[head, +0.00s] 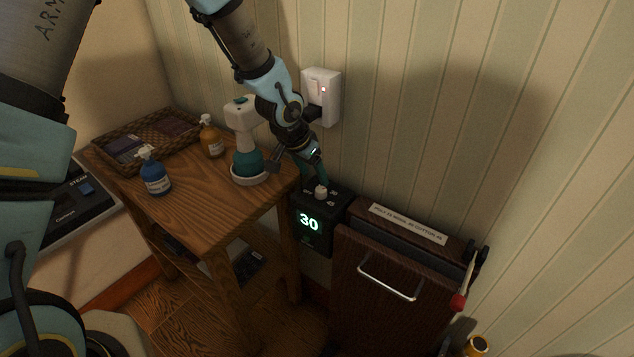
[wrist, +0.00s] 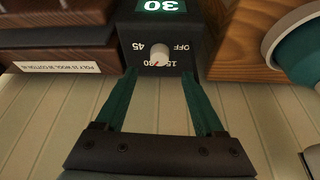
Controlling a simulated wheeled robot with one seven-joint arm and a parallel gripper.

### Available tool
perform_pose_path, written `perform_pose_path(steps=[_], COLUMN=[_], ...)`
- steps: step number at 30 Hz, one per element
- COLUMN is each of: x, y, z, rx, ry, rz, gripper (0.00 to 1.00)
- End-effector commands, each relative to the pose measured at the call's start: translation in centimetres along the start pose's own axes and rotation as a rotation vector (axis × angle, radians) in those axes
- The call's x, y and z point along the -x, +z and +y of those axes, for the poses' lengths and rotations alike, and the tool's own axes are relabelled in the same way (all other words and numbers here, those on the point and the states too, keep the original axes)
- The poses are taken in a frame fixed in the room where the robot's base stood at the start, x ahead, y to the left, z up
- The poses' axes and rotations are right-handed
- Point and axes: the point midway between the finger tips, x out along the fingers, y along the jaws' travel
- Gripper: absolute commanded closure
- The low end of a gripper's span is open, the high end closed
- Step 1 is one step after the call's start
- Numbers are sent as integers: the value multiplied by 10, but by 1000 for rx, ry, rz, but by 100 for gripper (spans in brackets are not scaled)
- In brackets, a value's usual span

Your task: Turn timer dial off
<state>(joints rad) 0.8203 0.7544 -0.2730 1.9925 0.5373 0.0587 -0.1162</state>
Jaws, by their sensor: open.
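The timer is a small dark box (head: 316,232) between the wooden table and the trouser press, with a green "30" on its front. Its white dial (head: 321,191) stands on the top face. In the wrist view the dial (wrist: 159,52) is ringed by upside-down labels: 15, 30, 45 and OFF. A small red mark shows by the dial's edge near 15 and 30. My gripper (head: 314,184) is above the timer, pointing down. In the wrist view its two teal fingers (wrist: 159,75) are apart, with the dial just beyond the gap between their tips. I cannot tell whether they touch it.
The wooden table (head: 215,215) left of the timer holds a steamer (head: 247,160), an amber bottle (head: 212,137), a blue bottle (head: 154,173) and a woven tray (head: 118,141). A white wall box (head: 321,95) is behind my wrist. The trouser press (head: 395,295) stands close on the right.

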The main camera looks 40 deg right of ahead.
Motion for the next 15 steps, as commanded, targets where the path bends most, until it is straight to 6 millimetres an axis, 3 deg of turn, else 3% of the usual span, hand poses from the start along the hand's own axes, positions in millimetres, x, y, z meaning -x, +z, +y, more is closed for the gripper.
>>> perform_pose_path(steps=[6,15], x=[-39,-67], y=[0,0], z=[1,-1], rx=[-2,1], ry=[1,-1], rz=[-3,0], gripper=[29,29])
